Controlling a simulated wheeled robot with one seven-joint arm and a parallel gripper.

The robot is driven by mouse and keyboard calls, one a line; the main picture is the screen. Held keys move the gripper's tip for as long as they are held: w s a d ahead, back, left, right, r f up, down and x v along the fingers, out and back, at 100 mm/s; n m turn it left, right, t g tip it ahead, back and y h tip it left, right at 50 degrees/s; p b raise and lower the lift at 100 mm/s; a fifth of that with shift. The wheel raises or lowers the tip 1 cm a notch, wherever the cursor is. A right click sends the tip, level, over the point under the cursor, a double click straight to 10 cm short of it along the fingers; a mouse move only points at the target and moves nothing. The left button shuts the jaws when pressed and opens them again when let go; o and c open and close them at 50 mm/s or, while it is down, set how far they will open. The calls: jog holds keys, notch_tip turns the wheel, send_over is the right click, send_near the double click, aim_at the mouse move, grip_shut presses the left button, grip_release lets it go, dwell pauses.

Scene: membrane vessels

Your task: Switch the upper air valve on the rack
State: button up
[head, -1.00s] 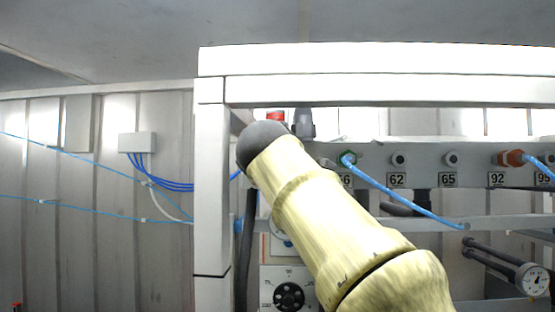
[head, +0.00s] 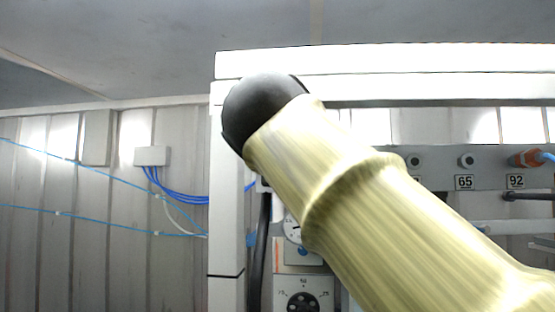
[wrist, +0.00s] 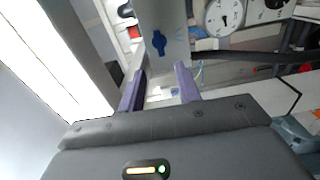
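In the wrist view my gripper (wrist: 160,70) shows two purple fingers spread apart with nothing between them. A blue valve handle (wrist: 157,42) sits on a light grey plate (wrist: 172,18) just beyond the fingertips, roughly in line with the gap. The fingers do not appear to touch it. I cannot tell for certain whether it is the upper air valve. In the head view my arm crosses the rack and hides much of its left side; the gripper does not show there. The rack (head: 400,62) has a white frame.
Round gauges (wrist: 225,16) stand right of the blue handle. A red part (wrist: 134,32) lies left of it. A white beam (wrist: 60,50) runs close on the left. In the head view a black dial (head: 303,302) sits low on the rack, and blue cables hang at the left wall.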

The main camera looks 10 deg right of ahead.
jog(key=v, duration=0.5)
jog(key=shift+s+a+b, duration=0.15)
jog(key=shift+s+b, duration=0.15)
jog(key=shift+b, duration=0.05)
jog(key=shift+a, duration=0.1)
